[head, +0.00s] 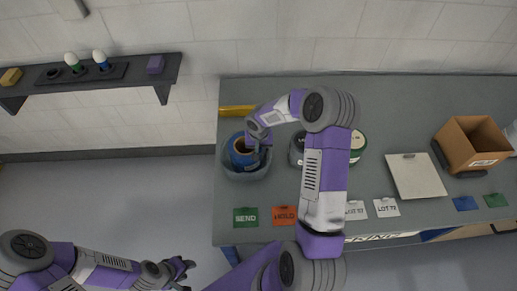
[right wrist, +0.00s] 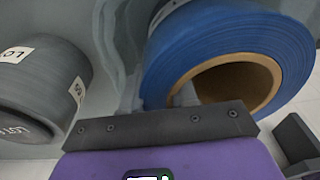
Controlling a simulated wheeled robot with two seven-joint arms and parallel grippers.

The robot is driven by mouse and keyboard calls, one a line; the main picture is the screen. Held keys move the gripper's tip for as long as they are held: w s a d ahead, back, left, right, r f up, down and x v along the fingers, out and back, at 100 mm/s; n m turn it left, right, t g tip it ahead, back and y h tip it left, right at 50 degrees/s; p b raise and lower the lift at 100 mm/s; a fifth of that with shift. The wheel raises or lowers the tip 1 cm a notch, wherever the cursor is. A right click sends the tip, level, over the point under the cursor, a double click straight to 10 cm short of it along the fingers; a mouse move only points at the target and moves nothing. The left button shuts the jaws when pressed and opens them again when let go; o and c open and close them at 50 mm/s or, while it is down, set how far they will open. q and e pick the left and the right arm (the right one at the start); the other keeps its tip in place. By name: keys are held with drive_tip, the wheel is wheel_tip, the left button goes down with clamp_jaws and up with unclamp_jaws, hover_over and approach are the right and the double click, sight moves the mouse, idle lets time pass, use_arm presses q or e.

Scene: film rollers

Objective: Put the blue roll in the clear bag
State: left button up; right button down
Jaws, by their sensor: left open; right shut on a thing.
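The blue roll (head: 243,153), with a brown core, is at the left of the table. My right gripper (head: 258,143) is shut on its wall; in the right wrist view (right wrist: 158,95) one finger is in the core and one outside. The clear bag (head: 248,175) is an open, see-through container around the roll's lower part. The roll looks to be within its rim; whether it touches the bottom cannot be told. My left gripper (head: 182,267) is open and empty, low at the left, off the table.
A grey labelled roll (right wrist: 40,90) stands beside the bag; my right arm partly hides it and a green-edged roll (head: 357,145). Green and orange cards (head: 285,216) lie in front. A cardboard box (head: 472,142) and a pale board (head: 416,176) are at the right.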

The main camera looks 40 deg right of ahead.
drive_tip(key=c, duration=1.3)
unclamp_jaws()
drive_tip(key=shift+f, duration=0.15)
drive_tip(key=shift+o, duration=0.8)
drive_tip(key=shift+r, duration=0.2)
drive_tip(key=r, duration=0.4)
drive_tip(key=s+r+p, duration=0.1)
drive_tip(key=r, duration=0.7)
drive_tip(key=shift+s+a, duration=0.15)
drive_tip(key=shift+a, duration=0.2)
